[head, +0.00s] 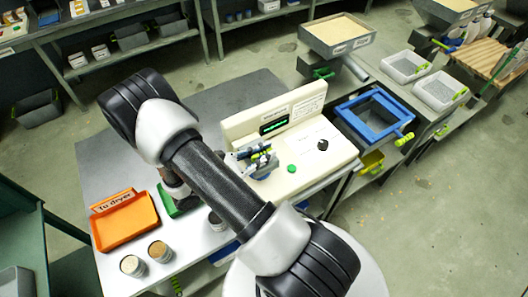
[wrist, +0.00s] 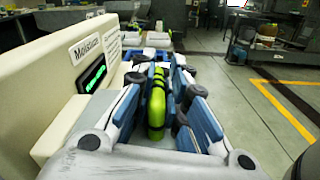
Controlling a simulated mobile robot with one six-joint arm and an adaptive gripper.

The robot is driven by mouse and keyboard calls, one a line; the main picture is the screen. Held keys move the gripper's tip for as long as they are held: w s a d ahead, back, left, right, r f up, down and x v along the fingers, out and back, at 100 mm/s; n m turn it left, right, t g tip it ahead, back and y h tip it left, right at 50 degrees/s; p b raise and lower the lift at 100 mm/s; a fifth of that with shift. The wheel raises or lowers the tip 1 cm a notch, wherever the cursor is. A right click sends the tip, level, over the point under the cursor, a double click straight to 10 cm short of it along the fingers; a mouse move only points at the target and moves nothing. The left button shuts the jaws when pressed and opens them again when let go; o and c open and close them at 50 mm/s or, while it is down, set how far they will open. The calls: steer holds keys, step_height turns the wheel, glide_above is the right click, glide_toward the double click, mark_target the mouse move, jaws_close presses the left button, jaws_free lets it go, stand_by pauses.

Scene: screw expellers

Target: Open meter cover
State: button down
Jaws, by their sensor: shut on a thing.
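The cream moisture meter (head: 337,159) stands on the grey bench, with a lit green display, a green button and a black knob. Its panel (wrist: 45,75) fills the left of the wrist view. My gripper (head: 262,159) is over the meter's left part, in front of the display. In the wrist view, my gripper (wrist: 160,105) has its blue-and-grey fingers closed around a lime-green handle (wrist: 156,100), which I take to be the meter cover's. The cover itself is mostly hidden by the fingers, so I cannot tell how far it is raised.
An orange tray (head: 126,222) labelled "To dryer" and two sample cups (head: 159,251) are at the bench's left front. A blue frame (head: 374,118) with lime handles is right of the meter. A grain tray (head: 338,32) and white bins (head: 405,66) stand behind.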

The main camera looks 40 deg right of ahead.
steer(key=shift+w+r, duration=0.15)
steer(key=shift+w, duration=0.15)
